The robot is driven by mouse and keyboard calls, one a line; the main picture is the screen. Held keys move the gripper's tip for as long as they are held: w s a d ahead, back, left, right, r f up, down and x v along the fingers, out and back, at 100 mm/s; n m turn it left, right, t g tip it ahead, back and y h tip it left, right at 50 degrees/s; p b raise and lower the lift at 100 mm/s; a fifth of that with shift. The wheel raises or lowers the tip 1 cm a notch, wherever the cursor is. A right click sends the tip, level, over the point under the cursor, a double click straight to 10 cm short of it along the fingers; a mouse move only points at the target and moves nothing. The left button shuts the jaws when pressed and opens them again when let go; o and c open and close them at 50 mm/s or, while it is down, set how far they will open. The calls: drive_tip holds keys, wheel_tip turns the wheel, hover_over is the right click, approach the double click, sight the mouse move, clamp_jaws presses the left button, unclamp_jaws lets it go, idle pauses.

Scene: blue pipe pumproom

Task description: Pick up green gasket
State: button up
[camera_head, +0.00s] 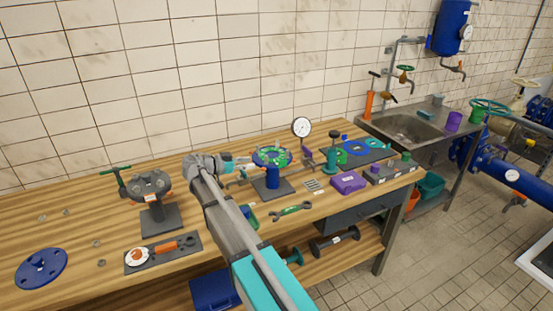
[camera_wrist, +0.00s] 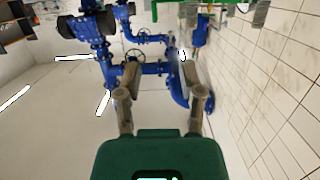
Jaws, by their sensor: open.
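A dark mat (camera_head: 328,143) at the back right of the workbench carries ring-shaped pieces. A green one (camera_head: 341,157), which looks like the green gasket, lies at its left part beside a blue ring (camera_head: 357,148) and a teal ring (camera_head: 376,143). A teal post-like tool (camera_head: 331,160) stands just left of the green piece and partly covers it. My gripper (camera_head: 250,166) is over the bench, left of the flange stand and well apart from the mat. In the wrist view its two fingers (camera_wrist: 161,75) are spread with nothing between them.
A blue-based stand (camera_head: 272,178) with a blue and green flange top and a pressure gauge (camera_head: 301,127) stand between my gripper and the mat. A sink (camera_head: 408,127) is beyond the bench.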

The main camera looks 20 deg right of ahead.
sight(282, 161)
drive_tip(key=shift+d, duration=0.1)
drive_tip(key=d+f+b, duration=0.1)
drive_tip(key=d, duration=0.7)
drive_tip(key=shift+d+f+b, duration=0.15)
drive_tip(key=shift+f+b, duration=0.2)
drive_tip(key=shift+d, duration=0.1)
drive_tip(key=shift+s+d+f+b, duration=0.1)
drive_tip(key=shift+d+f+b, duration=0.05)
drive_tip(key=shift+d, duration=0.65)
drive_tip(key=shift+d+f+b, duration=0.2)
drive_tip(key=shift+d, duration=0.65)
drive_tip(key=shift+s+d+f+b, duration=0.1)
drive_tip(key=shift+d+f+b, duration=0.05)
drive_tip(key=shift+d, duration=0.65)
clamp_jaws()
